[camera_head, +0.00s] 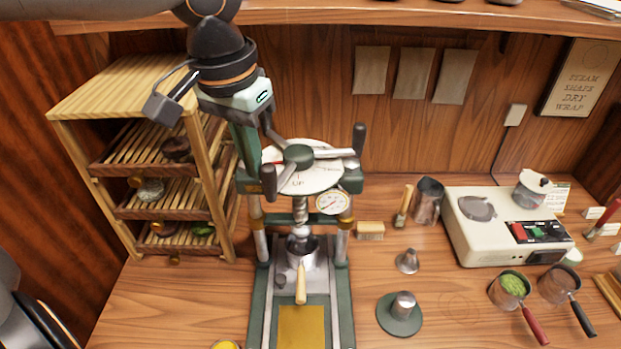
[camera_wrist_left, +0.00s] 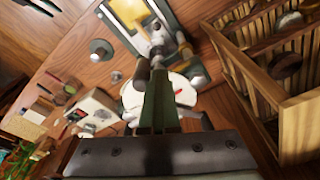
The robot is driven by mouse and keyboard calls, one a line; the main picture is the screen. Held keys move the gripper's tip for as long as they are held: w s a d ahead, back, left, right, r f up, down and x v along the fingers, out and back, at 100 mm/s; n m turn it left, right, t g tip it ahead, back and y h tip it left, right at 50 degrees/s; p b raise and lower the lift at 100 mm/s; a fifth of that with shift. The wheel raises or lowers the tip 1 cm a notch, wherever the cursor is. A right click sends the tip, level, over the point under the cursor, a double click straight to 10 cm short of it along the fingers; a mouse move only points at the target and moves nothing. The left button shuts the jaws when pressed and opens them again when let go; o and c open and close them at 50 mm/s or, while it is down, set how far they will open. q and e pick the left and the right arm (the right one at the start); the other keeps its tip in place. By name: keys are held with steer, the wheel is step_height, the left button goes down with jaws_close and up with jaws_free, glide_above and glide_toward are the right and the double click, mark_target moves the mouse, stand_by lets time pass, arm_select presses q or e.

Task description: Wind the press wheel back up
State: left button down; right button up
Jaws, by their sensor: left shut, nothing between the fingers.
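The press wheel (camera_head: 298,155) has a green hub and grey spokes with dark upright handles, one at the right (camera_head: 360,138) and one at the front left (camera_head: 269,182). It sits above a white round plate (camera_head: 318,178) marked "UP". My left gripper (camera_head: 249,186) points down at the left side of the wheel, its green fingers shut and empty. In the left wrist view the shut fingers (camera_wrist_left: 159,74) end close to a dark handle (camera_wrist_left: 142,70); I cannot tell whether they touch. The press screw (camera_head: 300,212) stands under the wheel. My right gripper is not in view.
A wooden rack (camera_head: 218,225) with slatted trays stands close left of the press. A pressure gauge (camera_head: 332,202) is on the press front. A brush (camera_head: 370,230), metal cones and a cream hot plate (camera_head: 462,240) lie to the right. A shelf (camera_head: 330,14) overhangs the back.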

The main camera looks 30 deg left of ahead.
arm_select(q)
steer(key=shift+d, duration=0.1)
steer(key=shift+w+d, duration=0.1)
steer(key=shift+d, duration=1.55)
steer(key=shift+d, duration=0.15)
steer(key=d, duration=0.1)
steer(key=w+d, duration=0.1)
steer(key=d, duration=0.1)
steer(key=shift+w, duration=0.2)
steer(key=shift+w+d, duration=1.2)
steer(key=shift+w, duration=0.05)
